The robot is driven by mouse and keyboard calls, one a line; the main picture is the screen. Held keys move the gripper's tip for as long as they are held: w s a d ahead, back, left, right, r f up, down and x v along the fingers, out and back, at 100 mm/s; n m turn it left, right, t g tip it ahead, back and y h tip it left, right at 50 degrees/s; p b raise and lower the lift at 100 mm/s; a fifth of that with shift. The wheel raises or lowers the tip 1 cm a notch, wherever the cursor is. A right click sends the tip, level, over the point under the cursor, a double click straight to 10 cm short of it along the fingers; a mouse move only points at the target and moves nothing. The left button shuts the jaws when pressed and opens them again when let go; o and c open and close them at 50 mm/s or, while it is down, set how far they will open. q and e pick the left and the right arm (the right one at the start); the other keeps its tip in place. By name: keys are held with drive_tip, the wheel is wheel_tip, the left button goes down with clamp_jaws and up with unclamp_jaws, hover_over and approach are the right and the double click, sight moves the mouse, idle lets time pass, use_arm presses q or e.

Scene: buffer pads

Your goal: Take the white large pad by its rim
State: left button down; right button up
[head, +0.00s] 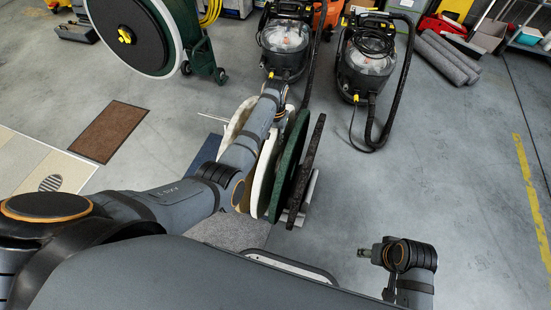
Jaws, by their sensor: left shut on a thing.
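The white large pad (265,172) stands on edge in a row of round pads, partly hidden by my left arm. My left gripper (281,112) is at its upper rim and shut on it; the fingers are small and partly hidden. Directly to its right stand a green pad (289,165) and a dark brown pad (307,170), both on edge. Another off-white pad edge (236,120) shows left of my forearm. My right gripper (368,252) is at lower right, away from the pads; its fingers cannot be made out.
A light rack edge (310,195) shows beside the pads. Two vacuum cleaners (284,40) and (366,60) stand behind, with a hose on the floor.

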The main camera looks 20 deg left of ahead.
sight(276, 130)
use_arm(q)
wheel_tip(276, 130, up, 4)
drive_tip(key=shift+p, duration=0.9)
wheel_tip(276, 130, up, 7)
drive_tip(key=shift+f+p, duration=0.1)
drive_tip(key=shift+p, duration=1.05)
wheel_tip(276, 130, up, 7)
drive_tip(key=p, duration=0.1)
drive_tip(key=shift+p, duration=0.4)
use_arm(e)
drive_tip(key=s+d+f+h, duration=0.1)
drive_tip(key=d+f, duration=0.3)
drive_tip(key=f, duration=1)
drive_tip(key=shift+s+f, duration=0.15)
drive_tip(key=shift+s, duration=0.35)
drive_tip(key=shift+c, duration=0.3)
